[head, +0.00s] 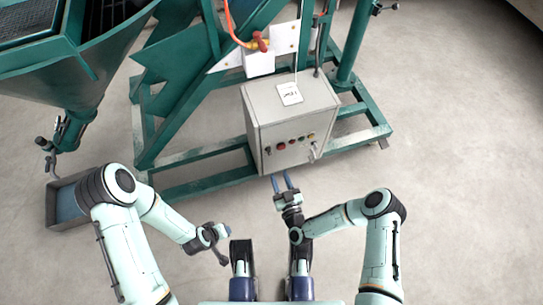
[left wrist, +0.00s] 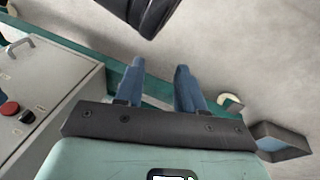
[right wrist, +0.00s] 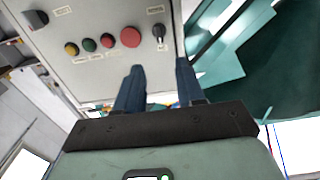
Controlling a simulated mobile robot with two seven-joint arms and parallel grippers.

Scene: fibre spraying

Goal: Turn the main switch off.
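A light grey control box (head: 291,115) stands on the green frame in the head view, its button panel facing me. In the right wrist view the panel (right wrist: 95,75) shows a black rotary knob (right wrist: 158,31) beside a large red button (right wrist: 130,37). A grey and black switch (right wrist: 37,19) sits at the panel's far left there. Which one is the main switch I cannot tell from the labels. My right gripper (head: 282,181) is open and empty, its fingertips just below the panel and apart from the knob. My left gripper (left wrist: 160,75) is open and empty, away from the box.
Smaller red (right wrist: 107,41), green (right wrist: 89,45) and yellow (right wrist: 71,49) buttons line the panel. The green frame (head: 205,183) runs around the box. A metal tray (head: 67,203) is at the left. The floor at the right is clear.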

